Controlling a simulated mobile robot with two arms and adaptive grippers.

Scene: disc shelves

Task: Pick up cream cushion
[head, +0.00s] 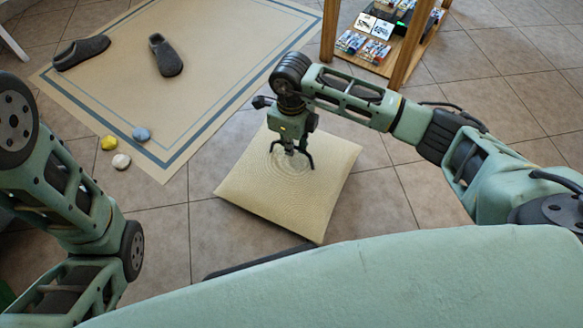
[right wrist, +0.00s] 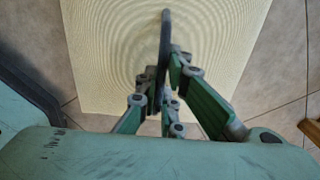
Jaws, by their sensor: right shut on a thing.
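The cream cushion (head: 323,193) is square and pale. In the head view it lies below my right gripper (head: 291,160), over the tiled floor; whether it touches the floor I cannot tell. My right gripper points down at the cushion's middle and is shut on it. In the right wrist view the cushion (right wrist: 115,50) fills most of the upper picture, and the gripper (right wrist: 166,60) stands against it, hiding where the fingers grip. My left arm comes in at the left of the head view, but its gripper is out of view.
A beige rug (head: 225,40) with a blue border lies at the upper left. Two dark slippers (head: 82,52) (head: 166,55) rest on it. Yellow (head: 109,142), blue (head: 141,134) and white (head: 121,161) round objects lie by its edge. A wooden shelf (head: 398,75) stands at the top right.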

